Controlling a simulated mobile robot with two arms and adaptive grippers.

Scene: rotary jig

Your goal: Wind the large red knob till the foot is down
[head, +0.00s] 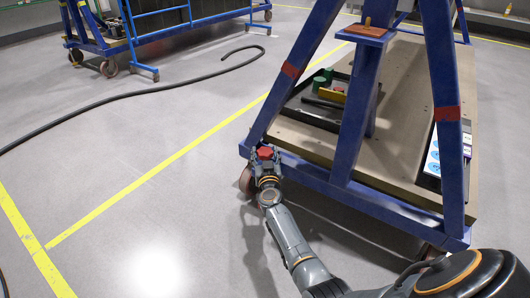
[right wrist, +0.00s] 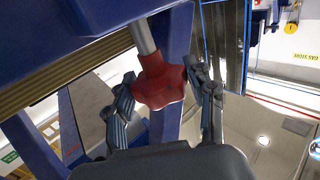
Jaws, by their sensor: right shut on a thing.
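The large red knob (head: 265,152) sits at the near left corner of the blue jig frame (head: 350,190). In the right wrist view the lobed red knob (right wrist: 160,82) is on the end of a grey metal shaft (right wrist: 142,36). My right gripper (head: 266,160) is at the knob, with one finger on each side of it, shut on it; it also shows in the right wrist view (right wrist: 165,100). The foot is not clearly seen. My left gripper is not in view.
A caster wheel (head: 246,180) is beside the knob under the frame. A black tray (head: 318,105) with green and yellow items lies on the jig's wooden deck (head: 400,160). A black hose (head: 130,97) crosses the floor. The floor at left is open.

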